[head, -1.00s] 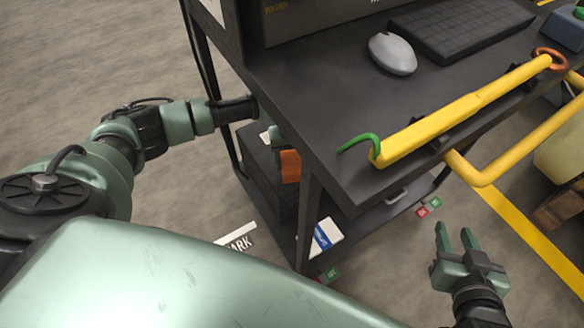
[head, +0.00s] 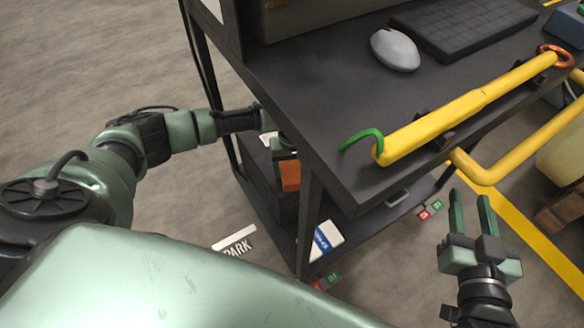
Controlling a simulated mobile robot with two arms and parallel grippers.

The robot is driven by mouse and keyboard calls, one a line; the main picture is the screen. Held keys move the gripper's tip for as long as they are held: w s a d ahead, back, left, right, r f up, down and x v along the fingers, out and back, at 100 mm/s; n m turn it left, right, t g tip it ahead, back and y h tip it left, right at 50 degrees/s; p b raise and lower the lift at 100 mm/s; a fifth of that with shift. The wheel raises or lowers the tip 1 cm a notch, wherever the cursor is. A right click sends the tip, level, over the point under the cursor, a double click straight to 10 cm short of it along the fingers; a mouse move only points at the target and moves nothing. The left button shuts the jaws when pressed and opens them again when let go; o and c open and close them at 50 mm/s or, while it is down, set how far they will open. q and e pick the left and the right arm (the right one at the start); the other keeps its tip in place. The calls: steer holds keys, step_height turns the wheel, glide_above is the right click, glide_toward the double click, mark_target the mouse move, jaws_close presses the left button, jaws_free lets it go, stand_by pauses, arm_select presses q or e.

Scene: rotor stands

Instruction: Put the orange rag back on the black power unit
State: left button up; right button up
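The orange rag (head: 290,176) shows under the cart's top, at the near side of the black power unit (head: 259,176) on the lower shelf. My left gripper (head: 285,156) reaches in under the top and is at the rag's upper edge, seemingly shut on it. The cart's top and leg hide part of this gripper, and its fingertips are not clear. I cannot tell whether the rag rests on the unit. My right gripper (head: 471,205) is open and empty, right of the cart.
The cart's top (head: 300,110) overhangs my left gripper, and its front leg (head: 309,220) stands just right of the rag. On top are a mouse (head: 395,50), a keyboard (head: 465,27) and a yellow bar (head: 450,112). A white and blue box (head: 326,240) lies on the lower shelf.

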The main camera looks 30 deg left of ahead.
mark_target(292, 170)
arm_select(q)
steer(key=shift+o, duration=0.2)
steer(key=shift+r, duration=0.1)
steer(key=shift+r, duration=0.35)
step_height(292, 170, up, 4)
steer(key=shift+f+p, duration=0.1)
steer(key=shift+p, duration=0.85)
step_height(292, 170, up, 3)
steer(key=shift+f+p, duration=0.15)
steer(key=shift+p, duration=0.4)
steer(key=shift+r, duration=0.2)
arm_select(e)
steer(key=s+d+f+g+h, duration=0.2)
steer(key=s+d+f+g, duration=0.2)
steer(key=s+f+g, duration=0.4)
steer(key=shift+s+f, duration=0.35)
steer(key=shift+f, duration=1.45)
